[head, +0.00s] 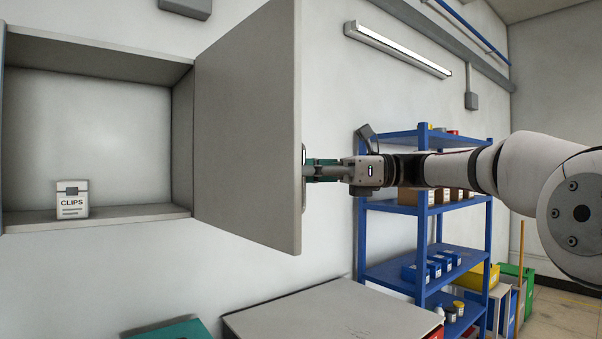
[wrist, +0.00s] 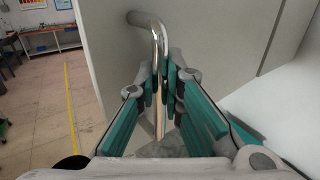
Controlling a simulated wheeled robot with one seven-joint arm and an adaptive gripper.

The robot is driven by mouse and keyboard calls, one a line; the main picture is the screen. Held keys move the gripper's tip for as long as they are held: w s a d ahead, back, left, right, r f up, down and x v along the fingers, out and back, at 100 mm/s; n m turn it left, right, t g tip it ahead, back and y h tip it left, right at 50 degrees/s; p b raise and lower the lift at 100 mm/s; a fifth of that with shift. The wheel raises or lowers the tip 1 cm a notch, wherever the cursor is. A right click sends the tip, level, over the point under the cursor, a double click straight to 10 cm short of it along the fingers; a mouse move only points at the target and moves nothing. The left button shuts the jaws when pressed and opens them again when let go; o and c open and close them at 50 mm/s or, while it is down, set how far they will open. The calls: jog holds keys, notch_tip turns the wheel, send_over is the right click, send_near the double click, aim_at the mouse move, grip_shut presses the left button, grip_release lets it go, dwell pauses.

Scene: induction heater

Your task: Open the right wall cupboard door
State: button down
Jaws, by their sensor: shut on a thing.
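The right wall cupboard door (head: 248,120) is a grey panel standing swung out from the cupboard (head: 95,55) in the head view. It also fills much of the wrist view (wrist: 110,50). Its metal bar handle (wrist: 150,32) runs down between my fingers in the wrist view; in the head view the handle (head: 303,195) shows edge-on. My gripper (head: 310,170), with teal finger pads, is shut on the handle at the door's outer edge. The fingers (wrist: 162,95) lie on both sides of the bar.
A white box marked CLIPS (head: 73,199) stands on the cupboard's floor, at left. A blue shelf rack (head: 425,225) with boxes stands behind my arm. A grey top (head: 335,310) lies below the door, with a gap between.

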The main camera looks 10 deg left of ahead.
jog(key=c, duration=1.7)
grip_release()
jog(key=shift+d, duration=0.1)
jog(key=v, duration=1.2)
